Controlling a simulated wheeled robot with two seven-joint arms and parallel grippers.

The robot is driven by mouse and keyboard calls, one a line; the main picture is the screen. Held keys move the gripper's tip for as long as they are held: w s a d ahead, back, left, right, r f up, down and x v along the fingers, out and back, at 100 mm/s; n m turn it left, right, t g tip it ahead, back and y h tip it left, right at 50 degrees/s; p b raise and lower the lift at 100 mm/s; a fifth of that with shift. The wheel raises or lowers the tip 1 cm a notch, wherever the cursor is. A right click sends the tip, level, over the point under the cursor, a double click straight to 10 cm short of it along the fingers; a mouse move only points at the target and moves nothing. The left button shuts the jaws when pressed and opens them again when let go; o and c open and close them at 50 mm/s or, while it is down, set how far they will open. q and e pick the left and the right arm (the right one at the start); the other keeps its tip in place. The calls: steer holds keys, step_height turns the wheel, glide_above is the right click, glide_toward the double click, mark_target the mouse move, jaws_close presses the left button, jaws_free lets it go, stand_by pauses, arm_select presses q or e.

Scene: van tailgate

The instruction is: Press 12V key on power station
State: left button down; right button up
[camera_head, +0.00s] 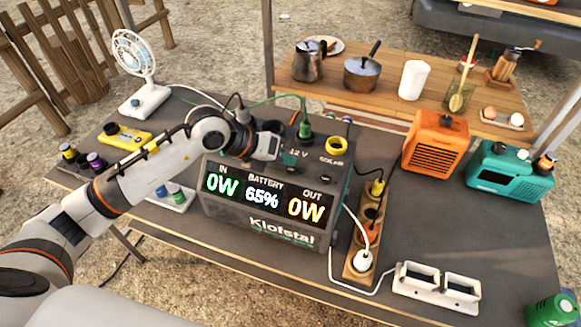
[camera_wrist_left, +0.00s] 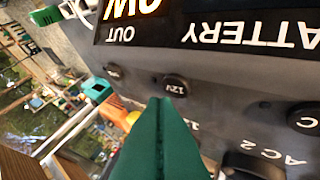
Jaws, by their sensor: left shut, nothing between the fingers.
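The grey power station (camera_head: 262,205) stands on the table, its display reading IN 0W, BATTERY 65%, OUT 0W. My left gripper (camera_head: 287,158) is over its top, reaching in from the left. In the left wrist view the panel appears upside down, and the round dark 12V key (camera_wrist_left: 175,86) shows clearly. The green fingers of my left gripper (camera_wrist_left: 161,101) are shut and empty, their tip beside the 12V key; I cannot tell whether they touch. Another round key (camera_wrist_left: 113,71) lies left of it in that view. My right gripper is not in view.
Green plug (camera_head: 304,128) and yellow ring (camera_head: 339,143) stand on the station's top. A power strip (camera_head: 358,262) is right of it, with an orange heater (camera_head: 435,145) and teal radio (camera_head: 508,172) beyond. A white fan (camera_head: 136,75) stands at the back left.

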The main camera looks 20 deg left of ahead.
arm_select(q)
steer(key=shift+f, duration=0.15)
stand_by(0.5)
steer(key=shift+f+b, duration=0.35)
steer(key=shift+b, duration=0.15)
steer(key=shift+f, duration=0.15)
stand_by(0.5)
steer(key=shift+r, duration=0.65)
steer(key=shift+r+p, duration=0.1)
steer(key=shift+p, duration=0.25)
step_height(320, 180, up, 6)
steer(key=p, duration=0.3)
steer(key=shift+p, duration=0.3)
